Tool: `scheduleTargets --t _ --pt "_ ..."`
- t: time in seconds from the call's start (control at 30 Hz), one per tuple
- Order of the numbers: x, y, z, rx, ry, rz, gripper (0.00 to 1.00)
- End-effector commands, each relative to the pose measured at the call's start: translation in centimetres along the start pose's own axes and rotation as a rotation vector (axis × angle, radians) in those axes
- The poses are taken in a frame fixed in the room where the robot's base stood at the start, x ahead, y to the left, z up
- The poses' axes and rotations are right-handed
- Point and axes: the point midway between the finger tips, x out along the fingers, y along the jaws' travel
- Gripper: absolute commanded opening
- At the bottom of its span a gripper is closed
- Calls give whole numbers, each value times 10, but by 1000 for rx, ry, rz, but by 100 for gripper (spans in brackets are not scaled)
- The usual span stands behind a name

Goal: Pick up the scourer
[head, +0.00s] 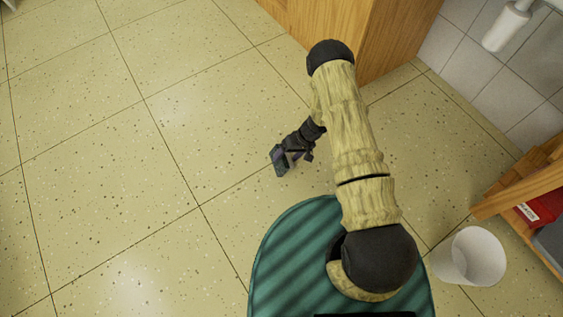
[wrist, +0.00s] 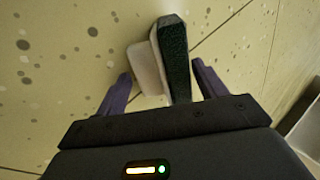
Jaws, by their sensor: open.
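The scourer (wrist: 176,58) shows in the wrist view as a block with a dark green layer and a cream layer. It lies between the two purple fingers of my gripper (wrist: 161,72) and extends beyond their tips. The fingers are open, with a gap visible on the cream side; the green side is close to the right finger. In the head view my gripper (head: 289,158) is low over the tiled floor, left of my arm. A dark slab at its tips there looks like the scourer, but it is small and partly hidden.
A wooden cabinet (head: 385,35) stands behind my arm. A white bin (head: 442,262) and a wooden shelf (head: 515,190) with a red item (head: 543,206) are at the right. The tiled floor (head: 120,140) to the left is clear.

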Motion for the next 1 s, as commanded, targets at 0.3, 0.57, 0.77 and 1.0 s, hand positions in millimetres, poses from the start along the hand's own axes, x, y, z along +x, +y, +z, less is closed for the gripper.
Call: scheduleTargets --t 0.3,0.57,0.77,1.0 --pt "-1 0 0 0 0 0 71" --pt "-1 0 0 0 0 0 57" --pt "-1 0 0 0 0 0 32" --pt "-4 -2 0 0 0 0 32"
